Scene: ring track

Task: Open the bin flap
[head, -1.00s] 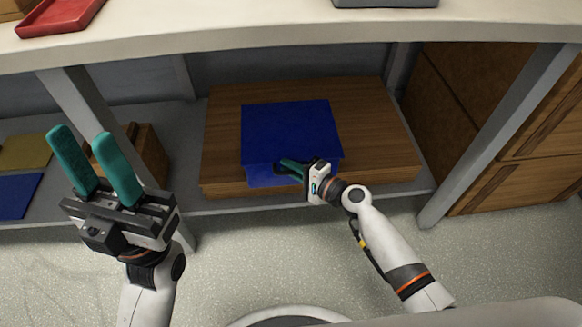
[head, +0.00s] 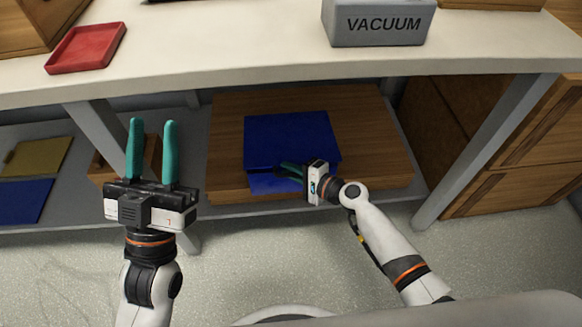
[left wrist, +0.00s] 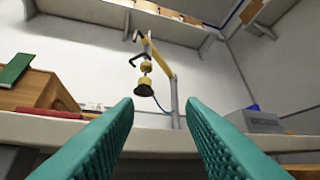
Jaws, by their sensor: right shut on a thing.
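The blue bin (head: 275,184) sits on a wooden board on the lower shelf, under the worktop. Its blue flap (head: 290,135) covers the top, and a strip of the bin's front shows below the flap's front edge. My right gripper (head: 287,170) is at that front edge, with its teal fingers shut on the flap. The fingertips are partly hidden against the blue. I cannot tell whether the flap is slightly raised. My left gripper (head: 152,124) is open and empty, fingers pointing up, in front of the worktop. Its fingers also show apart in the left wrist view (left wrist: 160,105).
The worktop (head: 230,60) overhangs the shelf. A red tray (head: 87,47) and a grey box marked VACUUM (head: 378,23) stand on it. Shelf legs stand left and right of the bin. Wooden cabinets (head: 520,140) are at the right. Yellow and blue panels lie at the left.

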